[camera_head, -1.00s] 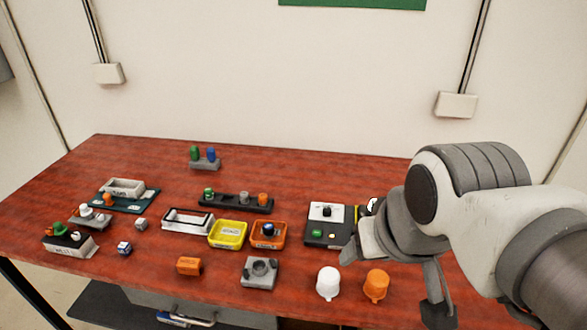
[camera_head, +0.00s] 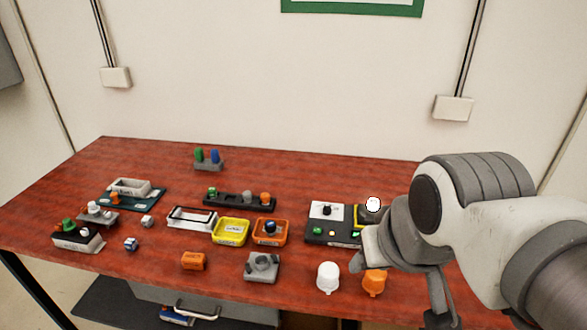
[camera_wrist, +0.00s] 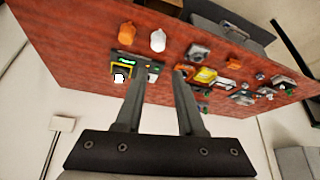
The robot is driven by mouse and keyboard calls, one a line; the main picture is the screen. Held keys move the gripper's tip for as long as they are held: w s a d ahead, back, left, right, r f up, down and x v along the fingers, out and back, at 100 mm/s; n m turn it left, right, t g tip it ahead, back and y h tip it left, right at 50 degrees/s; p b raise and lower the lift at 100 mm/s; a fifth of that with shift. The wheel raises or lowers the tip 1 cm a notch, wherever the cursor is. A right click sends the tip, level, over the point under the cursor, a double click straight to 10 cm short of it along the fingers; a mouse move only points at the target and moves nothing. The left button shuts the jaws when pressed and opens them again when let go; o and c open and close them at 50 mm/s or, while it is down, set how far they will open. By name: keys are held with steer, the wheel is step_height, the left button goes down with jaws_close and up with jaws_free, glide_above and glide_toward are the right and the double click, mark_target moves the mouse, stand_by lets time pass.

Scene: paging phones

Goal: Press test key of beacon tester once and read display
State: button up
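The tester (camera_head: 342,238) is a dark box at the right of the bench. It has a white panel with a black knob, a green key (camera_head: 318,231) and a small red-marked key. A yellow-edged section (camera_head: 356,214) with a white round piece (camera_head: 373,204) is at its right side, partly behind my gripper. A bright green patch shows near its front right; I cannot read any display. In the wrist view the yellow-edged section (camera_wrist: 113,69) lies left of the fingers. My gripper (camera_wrist: 160,76) is open and empty, its fingers apart; the left finger hides part of the tester.
A white cap (camera_head: 328,277) and an orange cap (camera_head: 374,282) stand in front of the tester, close to my gripper. Orange (camera_head: 286,231) and yellow (camera_head: 216,238) trays and a grey block (camera_head: 262,267) are to the left. Bare red bench lies behind the tester.

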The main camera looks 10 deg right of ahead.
jaws_close()
stand_by(1.4)
